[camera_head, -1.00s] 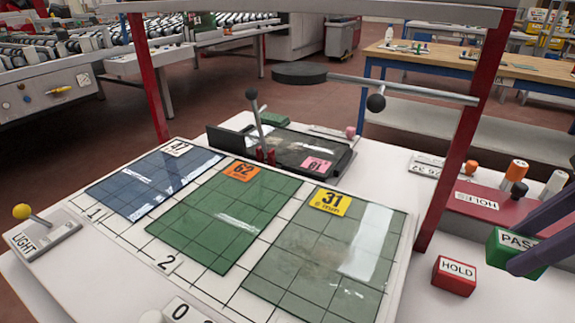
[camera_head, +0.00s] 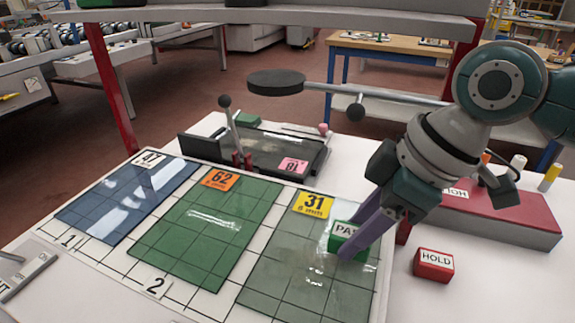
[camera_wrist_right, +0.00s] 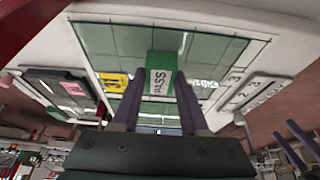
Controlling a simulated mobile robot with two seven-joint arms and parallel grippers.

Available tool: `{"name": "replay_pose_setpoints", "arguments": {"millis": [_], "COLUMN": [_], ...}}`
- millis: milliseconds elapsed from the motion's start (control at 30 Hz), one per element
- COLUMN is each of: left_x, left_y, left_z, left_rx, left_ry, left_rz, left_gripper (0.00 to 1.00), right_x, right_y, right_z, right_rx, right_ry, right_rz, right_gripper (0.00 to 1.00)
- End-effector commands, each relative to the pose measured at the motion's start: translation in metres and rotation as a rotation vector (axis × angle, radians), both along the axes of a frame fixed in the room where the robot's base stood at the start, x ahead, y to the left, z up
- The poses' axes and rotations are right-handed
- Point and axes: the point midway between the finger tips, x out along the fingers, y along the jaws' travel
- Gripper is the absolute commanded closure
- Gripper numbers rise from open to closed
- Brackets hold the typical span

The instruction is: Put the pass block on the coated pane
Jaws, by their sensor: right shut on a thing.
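The pass block (camera_head: 347,240) is green with a white PASS label. My right gripper (camera_head: 358,238) is shut on it, over the grey-green pane marked 31 (camera_head: 280,275); I cannot tell whether it touches the glass. The right wrist view also shows the block (camera_wrist_right: 160,80) between the purple fingers. Left of that pane lie a green pane marked 62 (camera_head: 190,245) and a blue pane marked 47 (camera_head: 115,205). Bright reflections show on the panes; no label names the coated one. Purple finger-like bars (camera_wrist_right: 298,137) at the wrist view's lower right may be my left gripper.
A red HOLD block (camera_head: 433,265) stands right of the panes. A red stand (camera_head: 500,215) lies behind it. A dark tray with a pink tag (camera_head: 265,150) and a lever sits behind the panes. A horizontal bar with a dark disc (camera_head: 276,83) crosses above.

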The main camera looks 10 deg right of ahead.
Motion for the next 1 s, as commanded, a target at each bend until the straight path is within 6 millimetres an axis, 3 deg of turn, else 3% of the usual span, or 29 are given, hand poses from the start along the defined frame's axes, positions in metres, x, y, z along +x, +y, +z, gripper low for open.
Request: {"name": "replay_pose_setpoints", "arguments": {"millis": [200, 333, 700, 733, 1000], "left_x": [0.000, 0.000, 0.000, 0.000, -0.001], "left_y": [0.000, 0.002, 0.003, 0.003, 0.003], "left_z": [0.000, -0.001, -0.003, -0.003, -0.003], "left_rx": [0.002, 0.007, 0.011, 0.011, 0.011], "left_ry": [0.001, 0.001, 0.001, 0.001, 0.001], "left_rz": [-0.002, -0.004, -0.007, -0.007, -0.007], "left_gripper": [0.00, 0.00, 0.00, 0.00, 0.00], "right_x": [0.020, 0.019, 0.019, 0.019, 0.019], "right_y": [0.030, 0.028, 0.028, 0.028, 0.028], "right_z": [0.001, -0.014, -0.018, -0.018, -0.017], "right_rx": [0.003, -0.001, -0.001, -0.001, -0.001], "right_ry": [-0.002, 0.001, -0.001, -0.001, -0.001], "right_rz": [0.002, -0.001, 0.001, 0.001, 0.001], "right_gripper": [1.00, 1.00, 1.00, 0.54, 0.26]}}
